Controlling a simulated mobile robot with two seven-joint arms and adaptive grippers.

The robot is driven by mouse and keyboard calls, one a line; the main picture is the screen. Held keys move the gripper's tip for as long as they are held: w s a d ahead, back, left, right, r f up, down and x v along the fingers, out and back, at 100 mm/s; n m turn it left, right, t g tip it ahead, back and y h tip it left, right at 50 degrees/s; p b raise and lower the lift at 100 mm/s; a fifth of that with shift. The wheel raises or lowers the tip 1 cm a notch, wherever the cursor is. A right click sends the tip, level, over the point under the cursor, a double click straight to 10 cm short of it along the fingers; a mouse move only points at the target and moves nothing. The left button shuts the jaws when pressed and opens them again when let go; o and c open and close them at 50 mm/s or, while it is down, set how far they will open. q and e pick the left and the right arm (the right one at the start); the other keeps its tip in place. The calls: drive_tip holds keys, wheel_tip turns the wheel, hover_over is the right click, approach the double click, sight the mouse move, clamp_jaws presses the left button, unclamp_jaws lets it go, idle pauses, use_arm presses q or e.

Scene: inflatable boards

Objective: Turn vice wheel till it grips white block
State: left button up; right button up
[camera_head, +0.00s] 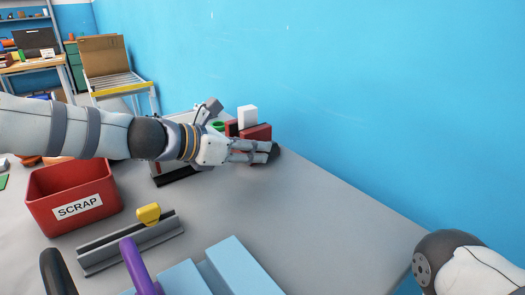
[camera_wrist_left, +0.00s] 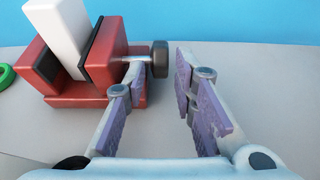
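The red vice (camera_head: 257,132) stands on the grey table near the blue wall. It also shows in the wrist view (camera_wrist_left: 75,92). The white block (camera_head: 248,116) stands upright between its jaws; the wrist view shows the block (camera_wrist_left: 62,35) beside a dark jaw pad, and I cannot tell whether both jaws touch it. The dark vice wheel (camera_wrist_left: 160,60) sits on a short metal screw at the vice's right side. My left gripper (camera_wrist_left: 160,85) is open, one finger on each side of the wheel in the picture; contact is not clear. My right gripper is out of view.
A red SCRAP bin (camera_head: 75,195) stands left, below my left arm. A grey rail with a yellow piece (camera_head: 148,214), a purple handle (camera_head: 138,265) and light blue blocks (camera_head: 225,270) lie nearer. The table right of the vice is clear. A green ring (camera_wrist_left: 5,76) lies left of the vice.

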use_arm(q)
drive_tip(key=x, duration=0.3)
drive_tip(key=shift+w+d, duration=0.1)
drive_tip(key=shift+d, duration=0.1)
drive_tip(key=shift+c, duration=0.2)
clamp_jaws()
drive_tip(key=shift+r, duration=0.1)
